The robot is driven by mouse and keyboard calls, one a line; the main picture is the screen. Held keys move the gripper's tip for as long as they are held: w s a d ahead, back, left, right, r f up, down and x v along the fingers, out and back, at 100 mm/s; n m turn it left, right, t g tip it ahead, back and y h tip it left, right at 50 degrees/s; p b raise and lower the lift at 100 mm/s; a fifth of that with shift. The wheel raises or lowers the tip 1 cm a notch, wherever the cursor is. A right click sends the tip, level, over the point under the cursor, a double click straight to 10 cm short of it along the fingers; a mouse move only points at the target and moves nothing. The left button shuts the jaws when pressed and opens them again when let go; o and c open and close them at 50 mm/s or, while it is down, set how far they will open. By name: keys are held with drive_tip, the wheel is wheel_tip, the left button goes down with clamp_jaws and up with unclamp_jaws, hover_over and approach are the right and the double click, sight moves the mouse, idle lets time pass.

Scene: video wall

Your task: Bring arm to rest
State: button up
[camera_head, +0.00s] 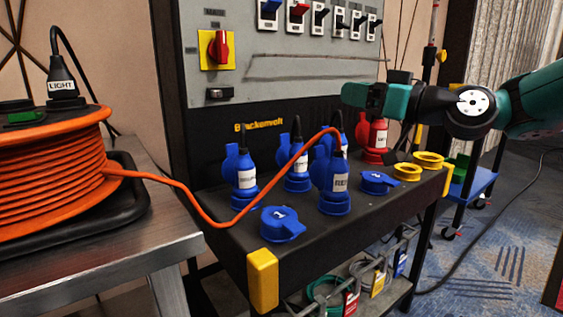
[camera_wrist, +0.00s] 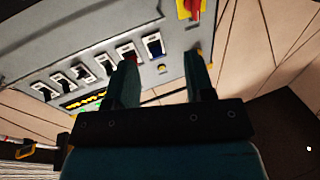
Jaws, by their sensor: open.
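My gripper (camera_head: 362,97) is in the head view at the end of my teal and black arm, which reaches in from the right. It hangs in front of the grey switch panel (camera_head: 290,62), above the black shelf with the sockets. In the wrist view the two teal fingers of my gripper (camera_wrist: 160,82) stand apart with nothing between them. Past the fingers the wrist view shows the panel (camera_wrist: 60,45) with a row of switches, tilted.
Blue plugs (camera_head: 240,170) and a red plug (camera_head: 372,138) stand in the black shelf (camera_head: 330,225), close under my gripper. An orange cable (camera_head: 190,190) runs from the reel (camera_head: 50,165) on the left table (camera_head: 130,243). A blue cart (camera_head: 478,182) stands right; carpet there is mostly open.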

drive_tip(key=s+a+f+g+h, duration=0.2)
drive_tip(key=s+a+f+g, duration=0.25)
drive_tip(key=s, duration=0.25)
drive_tip(key=s+d+f+m+g+h, duration=0.1)
drive_tip(key=s+d+f+g+h, duration=0.15)
drive_tip(key=s+f, duration=0.4)
drive_tip(key=s+d+f+m+g+h+p, duration=0.1)
drive_tip(key=s+f+g+h, duration=0.2)
drive_tip(key=s, duration=0.7)
drive_tip(key=s+d+f+m+g+h, duration=0.1)
drive_tip(key=s+d+f+g+h, duration=0.2)
drive_tip(key=s, duration=0.6)
wheel_tip(320, 180, up, 37)
drive_tip(key=a+t+p, duration=0.1)
drive_tip(key=p, duration=3.7)
drive_tip(key=shift+w+a+f, duration=0.15)
drive_tip(key=shift+w+f, duration=0.05)
drive_tip(key=shift+w, duration=0.2)
